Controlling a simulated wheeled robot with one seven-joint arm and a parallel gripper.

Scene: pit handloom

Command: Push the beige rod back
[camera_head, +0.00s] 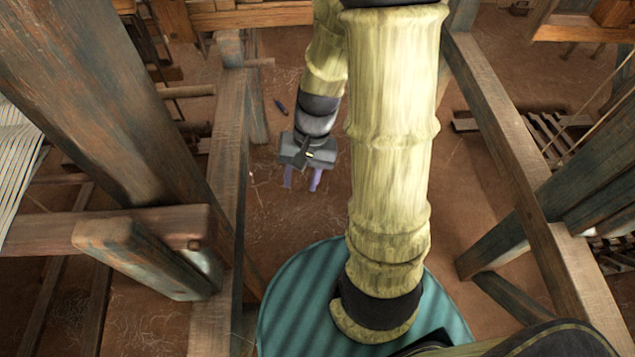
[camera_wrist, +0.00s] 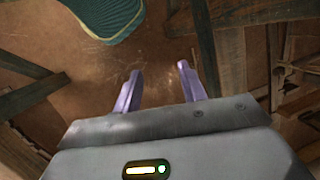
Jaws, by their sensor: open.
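My gripper (camera_head: 302,184) hangs in open air over the brown floor, left of my upper arm in the head view. Its two purple fingers are apart with nothing between them, as the wrist view also shows (camera_wrist: 158,74). No rod that is clearly the beige one stands out in either view. A short light-brown wooden rod (camera_head: 190,92) juts out at the upper left of the head view, apart from my gripper. I cannot tell if it is the beige rod. My arm hides part of the middle of the head view.
A thick wooden post (camera_head: 228,150) stands just left of my gripper. A heavy slanted beam (camera_head: 95,90) and pale threads (camera_head: 15,150) lie further left. A long beam (camera_head: 510,150) runs down the right side. A small dark object (camera_head: 281,107) lies on the floor (camera_head: 285,235).

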